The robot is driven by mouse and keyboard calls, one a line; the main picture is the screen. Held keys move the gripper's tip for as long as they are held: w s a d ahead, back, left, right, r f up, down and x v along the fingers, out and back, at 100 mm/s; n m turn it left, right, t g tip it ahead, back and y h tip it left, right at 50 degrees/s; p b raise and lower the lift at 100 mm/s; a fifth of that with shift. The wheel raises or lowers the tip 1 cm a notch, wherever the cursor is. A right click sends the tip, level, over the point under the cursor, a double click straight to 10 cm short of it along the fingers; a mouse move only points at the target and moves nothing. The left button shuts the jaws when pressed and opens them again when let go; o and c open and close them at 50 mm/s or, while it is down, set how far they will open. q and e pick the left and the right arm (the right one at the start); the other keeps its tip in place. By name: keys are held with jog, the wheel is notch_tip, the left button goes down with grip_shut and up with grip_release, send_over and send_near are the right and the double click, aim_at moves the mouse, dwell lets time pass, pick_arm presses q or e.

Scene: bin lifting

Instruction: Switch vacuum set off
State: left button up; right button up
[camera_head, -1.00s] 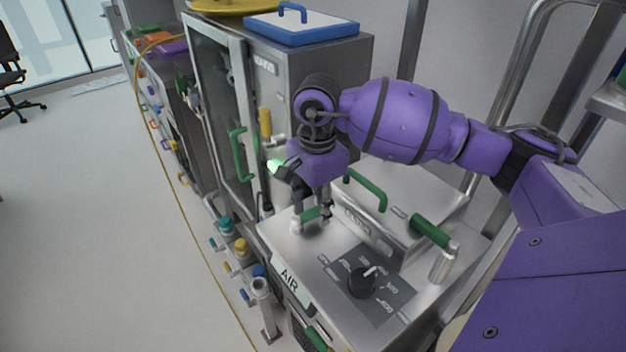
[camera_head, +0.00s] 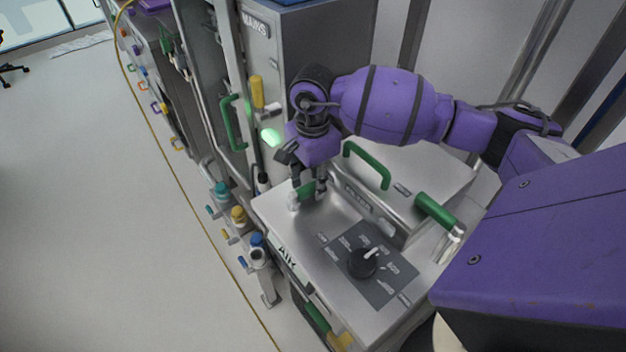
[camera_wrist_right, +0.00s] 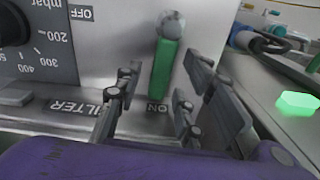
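A green lever (camera_head: 307,190) sits on the top of the steel vacuum unit (camera_head: 325,220), near its left edge. In the right wrist view the green lever (camera_wrist_right: 164,72) has a round metal pivot at its far end; its near end lies by the ON label (camera_wrist_right: 157,108), and the OFF label (camera_wrist_right: 82,13) is on the far side. My right gripper (camera_head: 308,194) points down over the lever. In the right wrist view its fingers (camera_wrist_right: 163,90) stand open on both sides of the lever, with visible gaps. My left gripper is not in view.
A black dial knob (camera_head: 362,262) on a grey scale panel is nearer on the same top. Green bar handles (camera_head: 366,165) stand on a raised box behind. A tall steel cabinet (camera_head: 315,50) with a green door handle stands behind. Open floor (camera_head: 90,220) lies left.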

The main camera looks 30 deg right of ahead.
jog(key=shift+f, duration=0.2)
jog(key=shift+c, duration=0.5)
grip_shut()
